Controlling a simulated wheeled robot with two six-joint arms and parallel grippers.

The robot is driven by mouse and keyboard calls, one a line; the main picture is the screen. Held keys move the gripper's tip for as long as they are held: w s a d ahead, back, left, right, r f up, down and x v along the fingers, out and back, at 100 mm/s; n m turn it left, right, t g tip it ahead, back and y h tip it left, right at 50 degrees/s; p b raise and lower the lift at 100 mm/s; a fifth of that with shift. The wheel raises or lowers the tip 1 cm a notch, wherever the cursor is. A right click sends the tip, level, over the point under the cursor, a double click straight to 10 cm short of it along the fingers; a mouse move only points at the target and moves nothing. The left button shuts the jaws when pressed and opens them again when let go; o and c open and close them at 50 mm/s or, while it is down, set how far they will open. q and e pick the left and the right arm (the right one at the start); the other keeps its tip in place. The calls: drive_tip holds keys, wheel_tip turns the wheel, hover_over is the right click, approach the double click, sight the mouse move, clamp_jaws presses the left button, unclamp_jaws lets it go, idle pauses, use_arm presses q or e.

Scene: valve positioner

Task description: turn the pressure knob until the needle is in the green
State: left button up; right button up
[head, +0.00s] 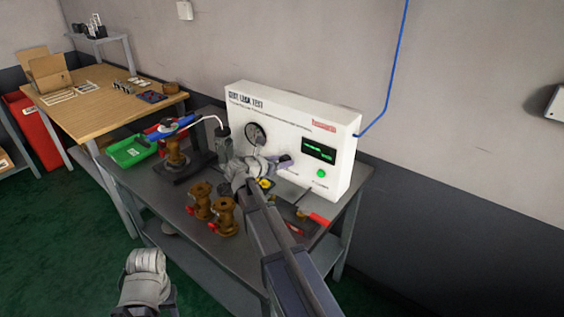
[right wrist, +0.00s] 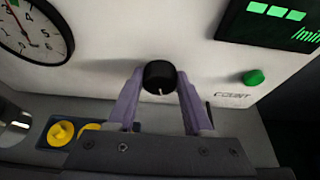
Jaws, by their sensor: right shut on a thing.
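The black pressure knob (right wrist: 159,76) sits on the front of the white leak-test box (head: 308,127). Its white mark points down in the right wrist view. My right gripper (right wrist: 160,84) is shut on the knob, with one purple finger on each side. In the head view the right gripper (head: 284,161) is at the box front, and the knob is hidden there. The round pressure gauge (right wrist: 35,28) is cut off at the upper left of the wrist view; it also shows in the head view (head: 256,133). I cannot tell whether its needle is in a green zone.
A green button (right wrist: 253,77) and a lit display (right wrist: 275,20) are right of the knob. Yellow caps (right wrist: 61,132) lie in a blue tray below. Brass valves (head: 222,215), a green bin (head: 131,150) and a red-handled tool (head: 319,219) are on the grey bench (head: 180,205).

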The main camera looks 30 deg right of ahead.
clamp_jaws()
drive_tip(key=shift+s+m+t, duration=0.1)
drive_tip(key=shift+m+t, duration=0.5)
drive_tip(key=o, duration=0.9)
unclamp_jaws()
drive_tip(key=shift+o, duration=0.2)
